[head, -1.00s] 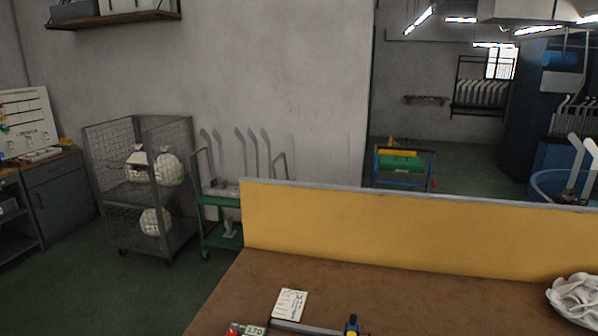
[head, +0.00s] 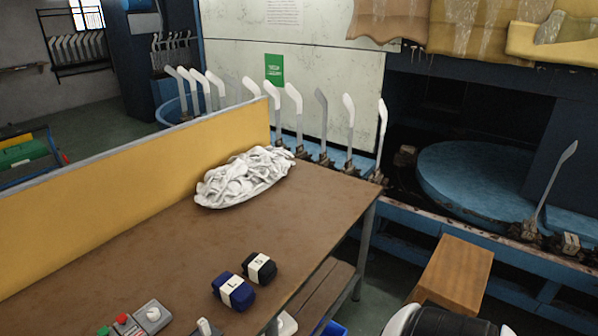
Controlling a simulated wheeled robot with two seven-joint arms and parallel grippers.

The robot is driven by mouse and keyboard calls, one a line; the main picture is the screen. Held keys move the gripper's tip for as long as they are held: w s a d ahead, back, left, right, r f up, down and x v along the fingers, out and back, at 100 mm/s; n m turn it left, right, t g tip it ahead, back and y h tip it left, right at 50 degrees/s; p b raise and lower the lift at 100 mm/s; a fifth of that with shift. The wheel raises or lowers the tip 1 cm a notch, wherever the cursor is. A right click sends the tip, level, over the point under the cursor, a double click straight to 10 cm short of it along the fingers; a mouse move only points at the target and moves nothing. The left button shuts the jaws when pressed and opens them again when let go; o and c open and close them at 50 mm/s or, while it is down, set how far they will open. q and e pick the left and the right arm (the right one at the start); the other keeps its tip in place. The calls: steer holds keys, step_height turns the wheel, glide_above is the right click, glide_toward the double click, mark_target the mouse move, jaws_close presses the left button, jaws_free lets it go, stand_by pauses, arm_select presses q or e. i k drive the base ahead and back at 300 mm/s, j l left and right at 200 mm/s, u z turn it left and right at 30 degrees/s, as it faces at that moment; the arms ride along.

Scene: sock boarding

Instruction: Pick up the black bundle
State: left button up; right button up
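The black bundle (head: 260,269) lies on the brown table (head: 150,250) near its right edge, with a pale paper band around it marked with a character. A dark blue bundle (head: 234,292) with a band marked "L" lies just to its lower left, very close to it; I cannot tell whether they touch.
A heap of white socks (head: 245,177) lies at the table's far end by the yellow partition (head: 140,180). A control box with buttons (head: 140,318) is at the lower left. A wooden block (head: 455,273) stands right of the table. The table's middle is bare.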

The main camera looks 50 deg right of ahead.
mark_target(260, 269)
steer(key=z, duration=1.4)
